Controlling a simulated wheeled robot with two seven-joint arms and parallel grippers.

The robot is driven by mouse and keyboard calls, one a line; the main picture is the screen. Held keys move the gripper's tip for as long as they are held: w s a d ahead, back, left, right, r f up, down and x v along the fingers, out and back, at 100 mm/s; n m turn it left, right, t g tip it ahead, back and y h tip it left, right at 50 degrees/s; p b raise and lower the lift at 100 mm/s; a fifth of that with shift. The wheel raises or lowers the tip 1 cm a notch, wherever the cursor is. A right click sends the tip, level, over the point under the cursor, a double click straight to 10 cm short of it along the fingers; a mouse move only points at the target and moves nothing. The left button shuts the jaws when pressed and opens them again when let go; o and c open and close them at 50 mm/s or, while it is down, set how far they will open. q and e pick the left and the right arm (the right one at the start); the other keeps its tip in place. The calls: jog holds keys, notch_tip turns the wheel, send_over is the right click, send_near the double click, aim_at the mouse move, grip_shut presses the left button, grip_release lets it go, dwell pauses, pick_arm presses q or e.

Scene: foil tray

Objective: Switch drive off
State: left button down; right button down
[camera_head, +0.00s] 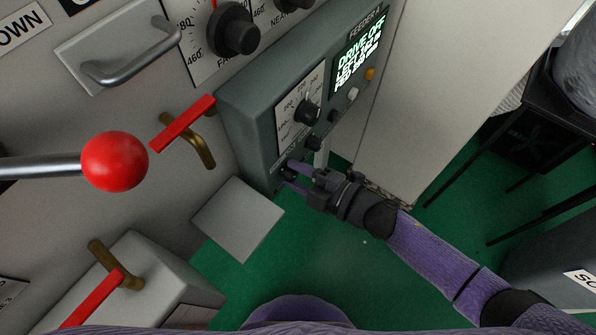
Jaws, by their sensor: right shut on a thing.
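The grey-green control box (247,112) labelled FEEDER is on the panel at upper centre. Its lit display (357,58) reads DRIVE OFF on its top line, with smaller lines under it. A black dial knob (307,112) and smaller knobs are on its face. My right gripper (291,178) is at the lower end of the box face, shut on a small dark control (289,172) there. The fingers largely hide that control, so its position cannot be read. My left gripper is not in view.
A red ball on a metal lever (114,161) sticks out at left. Red-handled levers (183,124) and a metal pull handle (130,60) are nearby. A grey plate (238,219) juts out below the box. Green floor is open at lower centre. A black stand (540,110) is at right.

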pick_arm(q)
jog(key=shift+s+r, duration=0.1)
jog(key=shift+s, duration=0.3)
pick_arm(e)
jog(key=shift+f, duration=0.1)
jog(key=shift+c, duration=1.4)
grip_release()
jog(key=shift+d, duration=0.1)
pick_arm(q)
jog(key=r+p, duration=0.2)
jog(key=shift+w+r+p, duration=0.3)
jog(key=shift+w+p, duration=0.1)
pick_arm(e)
jog(key=v, duration=0.9)
jog(key=shift+s+d, duration=0.25)
jog(key=shift+d, duration=0.05)
